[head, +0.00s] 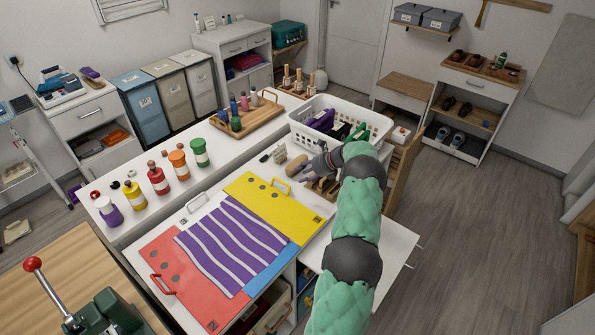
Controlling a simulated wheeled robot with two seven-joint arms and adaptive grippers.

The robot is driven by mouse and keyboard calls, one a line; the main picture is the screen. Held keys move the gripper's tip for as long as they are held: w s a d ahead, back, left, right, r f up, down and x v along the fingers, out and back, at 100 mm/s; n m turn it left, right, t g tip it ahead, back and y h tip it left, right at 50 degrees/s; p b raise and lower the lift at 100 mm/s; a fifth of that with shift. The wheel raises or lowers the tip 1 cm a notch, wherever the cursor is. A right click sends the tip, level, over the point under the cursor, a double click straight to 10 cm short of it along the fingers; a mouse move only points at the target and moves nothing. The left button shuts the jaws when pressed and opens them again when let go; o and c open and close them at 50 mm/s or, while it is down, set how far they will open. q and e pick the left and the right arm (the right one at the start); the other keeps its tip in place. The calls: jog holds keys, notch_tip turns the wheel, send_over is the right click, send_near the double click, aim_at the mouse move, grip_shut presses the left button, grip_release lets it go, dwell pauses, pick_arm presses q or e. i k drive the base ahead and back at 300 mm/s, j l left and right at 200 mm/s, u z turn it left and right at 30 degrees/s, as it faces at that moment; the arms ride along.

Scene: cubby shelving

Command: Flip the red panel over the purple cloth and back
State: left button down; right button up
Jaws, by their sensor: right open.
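The red panel (184,289) lies flat on the white counter at the front left, with a red handle (162,284) on its left edge. The purple cloth (232,243) with pale stripes lies flat beside it, over a blue panel (270,272), and borders the red panel's right side. A yellow panel (283,207) with a yellow handle lies flat behind the cloth. My right gripper (303,174) is open above the back right of the counter, beyond the yellow panel and away from the red one. Its fingertips are small and partly unclear. My left gripper is out of view.
Several colored bottles (158,180) stand along the counter's back left. A wooden tray (246,119) and a white basket (340,122) stand behind. Small items, including a brush (296,166), lie near my right gripper. A green device (104,314) with a red-knobbed lever stands at front left.

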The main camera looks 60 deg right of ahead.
aim_at(203, 299)
jog(key=k+j, duration=0.75)
jog(key=k, duration=0.1)
